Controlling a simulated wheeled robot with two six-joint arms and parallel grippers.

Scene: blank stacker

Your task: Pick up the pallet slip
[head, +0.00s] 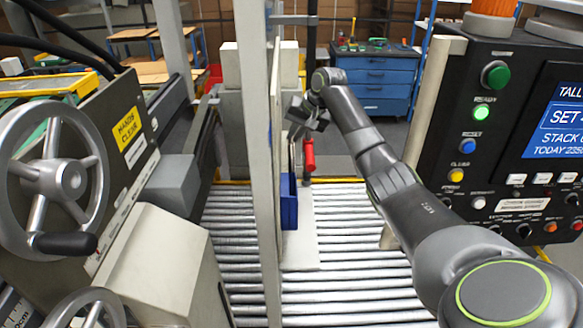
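I cannot make out a pallet slip in the head view; the upright post (258,150) hides part of the middle. A blue holder (289,202) shows just right of the post, against a pale upright plate (305,235) above the rollers. My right arm reaches in from the right, and its gripper (306,118) is above and beyond the blue holder, close to the post. The gripper is small and dark here, and I cannot tell whether its fingers are apart or hold anything. My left gripper is not in view.
A red handle (309,155) hangs just below my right gripper. A roller conveyor (350,255) fills the lower middle. A control panel (500,140) stands at right, a machine with a handwheel (62,180) at left. A blue drawer cabinet (372,78) stands behind.

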